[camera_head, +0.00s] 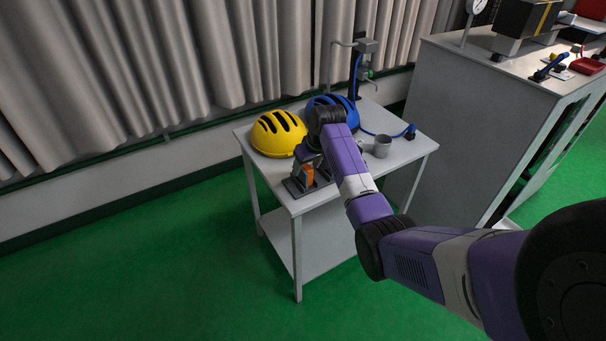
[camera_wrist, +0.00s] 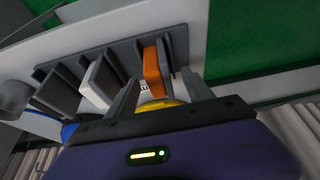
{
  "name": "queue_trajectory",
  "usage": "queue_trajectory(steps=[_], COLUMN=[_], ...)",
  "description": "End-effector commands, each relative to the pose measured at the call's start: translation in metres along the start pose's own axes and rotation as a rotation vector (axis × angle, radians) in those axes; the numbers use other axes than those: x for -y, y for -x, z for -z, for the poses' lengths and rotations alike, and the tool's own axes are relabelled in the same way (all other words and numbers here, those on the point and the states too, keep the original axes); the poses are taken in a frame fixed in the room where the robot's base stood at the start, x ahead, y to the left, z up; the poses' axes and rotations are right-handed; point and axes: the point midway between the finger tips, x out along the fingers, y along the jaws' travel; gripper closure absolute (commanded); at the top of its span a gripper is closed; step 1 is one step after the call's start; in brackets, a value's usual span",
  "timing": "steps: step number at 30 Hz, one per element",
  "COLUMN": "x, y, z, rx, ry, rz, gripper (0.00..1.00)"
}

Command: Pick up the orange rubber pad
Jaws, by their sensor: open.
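The orange rubber pad (camera_wrist: 152,72) stands upright in a slot of a dark grey rack (camera_wrist: 179,42). In the head view the orange pad (camera_head: 308,175) shows small beneath my wrist, and the rack (camera_head: 293,187) sits at the table's front left. My gripper (camera_wrist: 159,78) is open and empty, its two fingers pointing at the rack. In the wrist view one fingertip appears on each side of the orange pad. I cannot tell whether they touch it. My arm hides part of the rack in the head view.
A white pad (camera_wrist: 97,82) stands in a nearby slot. A yellow helmet (camera_head: 277,134) and a blue helmet (camera_head: 346,112) sit behind the rack on the white table (camera_head: 405,150). A grey cup (camera_head: 382,147) stands to the right. A grey cabinet (camera_head: 470,120) stands beyond.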

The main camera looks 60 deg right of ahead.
Motion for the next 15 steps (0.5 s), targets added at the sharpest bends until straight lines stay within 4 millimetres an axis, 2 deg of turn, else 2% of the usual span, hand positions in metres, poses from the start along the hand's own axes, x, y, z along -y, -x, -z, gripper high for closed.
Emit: queue_trajectory(steps=[7, 15], x=[-0.001, -0.001], y=[-0.03, -0.035], z=[-0.002, -0.003], rx=[0.001, 0.0], ry=[0.0, 0.0], rz=[0.0, 0.0], gripper=[0.4, 0.4])
